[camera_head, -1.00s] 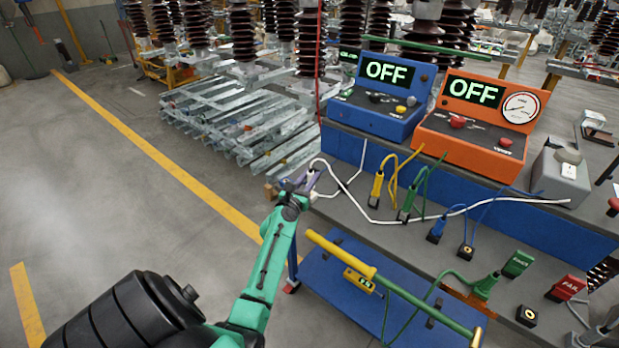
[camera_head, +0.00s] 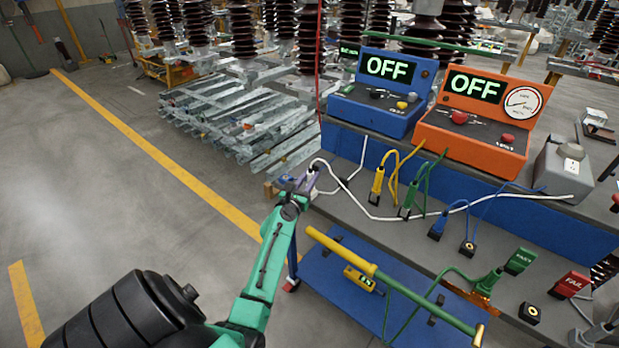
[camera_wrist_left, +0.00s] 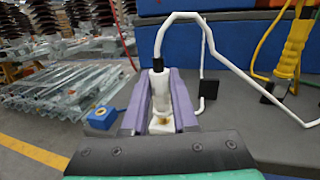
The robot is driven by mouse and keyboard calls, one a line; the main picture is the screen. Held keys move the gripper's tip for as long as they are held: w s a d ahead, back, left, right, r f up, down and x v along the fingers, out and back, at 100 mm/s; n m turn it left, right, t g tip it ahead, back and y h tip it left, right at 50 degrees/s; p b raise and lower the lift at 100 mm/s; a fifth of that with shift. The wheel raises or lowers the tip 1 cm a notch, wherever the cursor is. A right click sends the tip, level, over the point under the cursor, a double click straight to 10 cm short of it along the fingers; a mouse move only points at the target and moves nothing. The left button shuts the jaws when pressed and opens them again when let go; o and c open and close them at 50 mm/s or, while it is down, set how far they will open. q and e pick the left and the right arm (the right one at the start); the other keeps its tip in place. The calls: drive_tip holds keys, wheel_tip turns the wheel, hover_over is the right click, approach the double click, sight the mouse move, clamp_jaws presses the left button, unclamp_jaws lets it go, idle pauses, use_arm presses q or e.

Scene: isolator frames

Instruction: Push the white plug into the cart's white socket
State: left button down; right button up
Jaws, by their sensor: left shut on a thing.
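The white plug (camera_wrist_left: 160,85) is between the two purple fingers of my left gripper (camera_wrist_left: 160,90), which is shut on it. The white cable leaves its far end through a dark collar. A pale end with a small brown spot shows near my palm. In the head view my left gripper (camera_head: 303,183) is at the left end of the cart's grey shelf (camera_head: 345,208), and the fingers largely hide the plug. A white socket face (camera_head: 572,166) with dark slots is on a grey box at the cart's right, well apart from the plug. My right gripper is not in view.
Blue (camera_head: 385,95) and orange (camera_head: 470,135) OFF consoles stand behind. A yellow-green pole (camera_head: 400,288) lies in front. Floor at left is clear.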

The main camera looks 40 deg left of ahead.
use_arm(q)
drive_tip(key=shift+f+b, duration=0.55)
drive_tip(key=shift+f, duration=0.2)
drive_tip(key=c, duration=0.6)
unclamp_jaws()
drive_tip(key=shift+r, duration=0.1)
drive_tip(key=b+v, duration=0.1)
drive_tip(key=v, duration=1.3)
drive_tip(key=shift+s+b, duration=0.25)
drive_tip(key=shift+b, duration=0.05)
drive_tip(key=shift+d+f, duration=0.1)
drive_tip(key=shift+f, duration=0.15)
